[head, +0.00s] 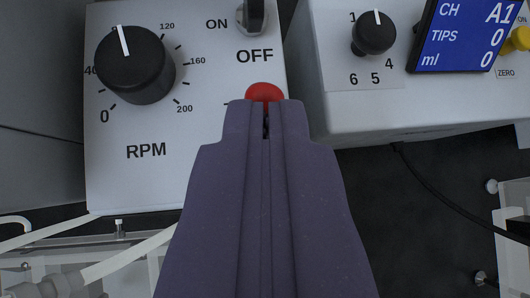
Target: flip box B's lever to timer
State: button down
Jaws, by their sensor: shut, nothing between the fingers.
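My gripper (266,118) points up the picture with its two fingers together and nothing held. Its tips are in front of the lower right part of a white box marked RPM (215,120). A red round part (264,91) shows just beyond the tips and is partly hidden by them. A dark lever (252,16) with a light tip sits above it, between the words ON and OFF, cut by the top edge. I see no label reading B and no timer mark, so I cannot tell which box is box B.
A large black dial (136,65) is on the RPM box. To the right stands another white box (350,110) with a small black knob (374,33), a blue display (465,36) and a yellow button (520,38). White tubing (127,255) lies at lower left and a black cable (440,192) at right.

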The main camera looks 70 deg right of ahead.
jog(key=shift+r, duration=0.1)
jog(key=shift+r+p, duration=0.75)
jog(key=shift+p, duration=0.25)
